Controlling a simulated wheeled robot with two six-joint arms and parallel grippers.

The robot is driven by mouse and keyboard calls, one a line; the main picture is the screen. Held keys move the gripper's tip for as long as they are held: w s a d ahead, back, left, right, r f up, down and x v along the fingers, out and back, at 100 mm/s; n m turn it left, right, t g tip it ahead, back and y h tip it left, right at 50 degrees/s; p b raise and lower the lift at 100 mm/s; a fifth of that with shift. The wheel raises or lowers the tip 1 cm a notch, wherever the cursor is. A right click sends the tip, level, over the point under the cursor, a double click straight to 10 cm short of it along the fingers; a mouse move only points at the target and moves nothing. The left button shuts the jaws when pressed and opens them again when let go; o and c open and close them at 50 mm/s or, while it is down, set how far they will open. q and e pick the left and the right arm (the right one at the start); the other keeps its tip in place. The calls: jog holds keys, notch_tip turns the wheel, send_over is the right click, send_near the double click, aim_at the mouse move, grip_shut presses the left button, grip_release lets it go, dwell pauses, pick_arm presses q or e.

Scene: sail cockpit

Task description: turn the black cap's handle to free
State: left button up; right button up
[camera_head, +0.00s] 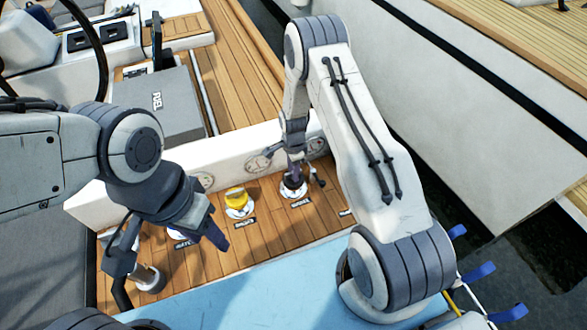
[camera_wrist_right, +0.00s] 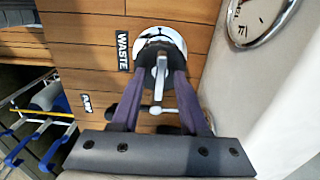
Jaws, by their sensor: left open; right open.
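The black cap (camera_wrist_right: 157,45) sits in a round chrome deck plate beside a "WASTE" label (camera_wrist_right: 122,50) in the right wrist view. It also shows in the head view (camera_head: 292,184), partly covered by my right gripper. A metal handle (camera_wrist_right: 160,84) with a crossbar stands up from the cap. My right gripper (camera_wrist_right: 158,74) is open, with one finger on each side of the handle; I cannot tell whether they touch it. It also shows in the head view (camera_head: 294,168). My left gripper (camera_head: 170,262) is open and empty, low at the left.
A yellow cap (camera_head: 237,197) stands left of the black one on the wooden deck (camera_head: 262,236). A white cockpit wall (camera_head: 228,158) with round gauges (camera_wrist_right: 255,18) rises close behind. A grey "FUEL" box (camera_head: 160,105) lies beyond it. A light blue surface (camera_head: 260,295) is in front.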

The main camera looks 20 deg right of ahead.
jog(key=shift+c, duration=0.3)
grip_shut()
jog(key=n+b, duration=0.2)
jog(key=n, duration=0.1)
jog(key=shift+f+n, duration=0.1)
jog(key=shift+n, duration=0.2)
jog(key=n+b, duration=0.2)
jog(key=n, duration=0.2)
jog(key=n+b, duration=0.2)
jog(key=n, duration=0.3)
jog(key=shift+n, duration=0.4)
jog(key=shift+n+b, duration=0.45)
jog(key=shift+n, duration=1.75)
